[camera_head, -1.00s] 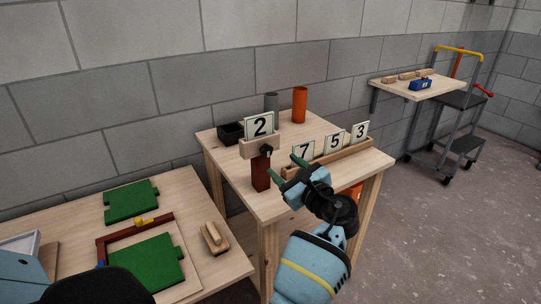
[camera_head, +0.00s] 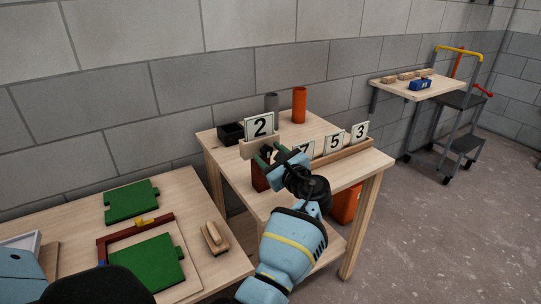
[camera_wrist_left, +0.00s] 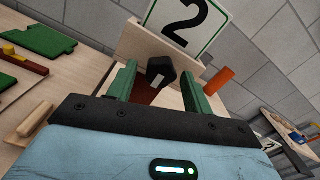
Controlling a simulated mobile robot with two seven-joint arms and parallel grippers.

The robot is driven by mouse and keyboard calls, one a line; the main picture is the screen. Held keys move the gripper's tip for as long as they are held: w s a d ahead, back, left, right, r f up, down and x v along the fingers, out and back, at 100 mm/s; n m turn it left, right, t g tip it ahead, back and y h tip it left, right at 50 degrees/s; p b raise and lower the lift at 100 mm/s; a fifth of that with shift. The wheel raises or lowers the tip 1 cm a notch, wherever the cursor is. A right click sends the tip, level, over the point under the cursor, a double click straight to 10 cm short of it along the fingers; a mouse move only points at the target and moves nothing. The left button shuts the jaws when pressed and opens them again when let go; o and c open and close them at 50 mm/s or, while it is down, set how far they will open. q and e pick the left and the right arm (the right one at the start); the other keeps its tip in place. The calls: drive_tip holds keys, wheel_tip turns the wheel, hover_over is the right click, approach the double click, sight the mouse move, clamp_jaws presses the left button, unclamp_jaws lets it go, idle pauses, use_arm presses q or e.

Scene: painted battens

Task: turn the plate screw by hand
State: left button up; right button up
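The plate screw, a black knob (camera_wrist_left: 159,69), sits on the front of a wooden block (camera_wrist_left: 150,46) carrying the number 2 plate (camera_wrist_left: 186,20). The block stands on a dark red post (camera_head: 259,180), and the number 2 plate (camera_head: 260,126) shows upright in the head view too. My left gripper (camera_head: 270,155) is at the knob, with its green fingers apart. In the left wrist view, the left gripper (camera_wrist_left: 157,80) has one finger on each side of the knob, with gaps showing. In the head view the fingers partly hide the knob. My right gripper is not seen.
A rail (camera_head: 344,157) with number plates 5 (camera_head: 334,141) and 3 (camera_head: 360,131) stands right of the post. A lower table (camera_head: 190,190) holds green boards.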

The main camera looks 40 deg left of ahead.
use_arm(q)
drive_tip(key=c, duration=0.8)
drive_tip(key=shift+c, duration=0.2)
